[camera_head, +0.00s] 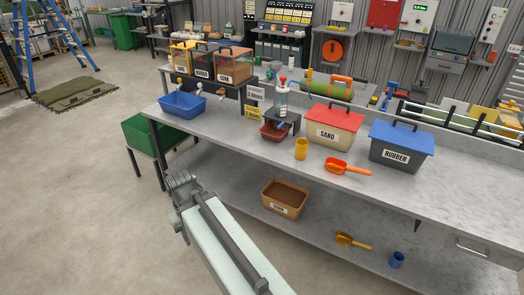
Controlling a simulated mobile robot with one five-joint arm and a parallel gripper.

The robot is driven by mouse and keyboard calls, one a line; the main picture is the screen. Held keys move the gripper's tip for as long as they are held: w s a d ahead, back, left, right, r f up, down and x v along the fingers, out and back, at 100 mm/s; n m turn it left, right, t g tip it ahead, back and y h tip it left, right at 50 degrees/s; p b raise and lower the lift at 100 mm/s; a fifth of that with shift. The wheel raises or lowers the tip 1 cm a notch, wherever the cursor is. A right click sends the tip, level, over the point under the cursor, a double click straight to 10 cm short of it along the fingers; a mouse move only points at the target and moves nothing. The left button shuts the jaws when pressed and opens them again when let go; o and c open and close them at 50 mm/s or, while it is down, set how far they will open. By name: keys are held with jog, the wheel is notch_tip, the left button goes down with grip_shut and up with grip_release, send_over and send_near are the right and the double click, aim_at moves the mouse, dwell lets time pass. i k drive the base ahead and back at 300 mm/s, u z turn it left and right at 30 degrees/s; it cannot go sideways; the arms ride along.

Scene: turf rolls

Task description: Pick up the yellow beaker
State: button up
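The yellow beaker (301,149) stands upright on the grey workbench (240,122), near its front edge, left of the orange scoop and in front of the sand bin. My gripper (180,181) is at the end of my pale arm, in front of the bench and well to the left of the beaker. It does not touch the beaker. Its fingers are small and seen from behind, so I cannot tell whether they are open or shut.
Near the beaker are an orange scoop (347,167), a red-lidded sand bin (333,130), a blue-lidded rubber bin (398,147) and a small red tray (273,132). A blue tub (182,105) stands at left. The lower shelf holds a brown bin (284,198) and blue beaker (397,260).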

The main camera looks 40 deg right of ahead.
aim_at(301, 143)
jog(key=u, duration=0.1)
jog(key=i, duration=1.5)
jog(key=z, duration=0.05)
